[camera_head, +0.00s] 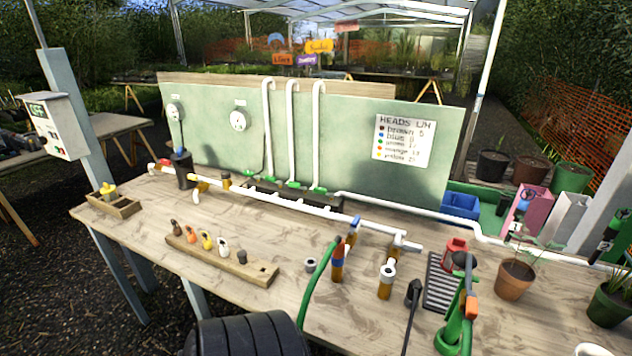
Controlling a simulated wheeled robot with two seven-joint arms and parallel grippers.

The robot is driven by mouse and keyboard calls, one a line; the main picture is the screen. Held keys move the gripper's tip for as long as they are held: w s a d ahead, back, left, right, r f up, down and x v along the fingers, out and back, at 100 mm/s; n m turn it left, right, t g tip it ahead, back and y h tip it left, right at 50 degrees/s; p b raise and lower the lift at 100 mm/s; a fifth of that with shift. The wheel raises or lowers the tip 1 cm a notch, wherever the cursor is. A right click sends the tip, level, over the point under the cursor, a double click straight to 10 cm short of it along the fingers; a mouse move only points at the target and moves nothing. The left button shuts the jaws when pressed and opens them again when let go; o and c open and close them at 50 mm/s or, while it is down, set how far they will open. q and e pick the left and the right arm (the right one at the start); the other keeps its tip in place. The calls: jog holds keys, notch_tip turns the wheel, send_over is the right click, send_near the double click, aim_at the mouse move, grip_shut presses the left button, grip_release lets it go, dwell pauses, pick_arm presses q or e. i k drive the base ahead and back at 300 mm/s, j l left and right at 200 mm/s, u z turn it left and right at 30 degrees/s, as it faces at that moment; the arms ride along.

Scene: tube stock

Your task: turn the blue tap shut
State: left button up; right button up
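A blue tap handle (352,229) stands up at the right part of the white pipe run (290,202) on the wooden bench. It looks like a narrow upright lever. Its exact angle to the pipe is too small to tell. Just below and left of it is an upright brown fitting with blue and orange-red bands (338,262), with a green hose (316,284) beside it. Another small blue part (179,153) tops a black housing at the pipe's left end. Neither of my grippers shows in this view, and nothing of mine is seen touching the tap.
Green tap handles (292,184) line the pipe's back. A wooden rack (222,260) holds several coloured heads. A capped brown fitting (386,282), black grate (438,284), green sprayer (455,325) and potted plant (515,280) stand right.

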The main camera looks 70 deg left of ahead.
aim_at(354, 223)
jog(key=u, duration=1.8)
jog(key=z, duration=0.45)
jog(key=i+l, duration=0.05)
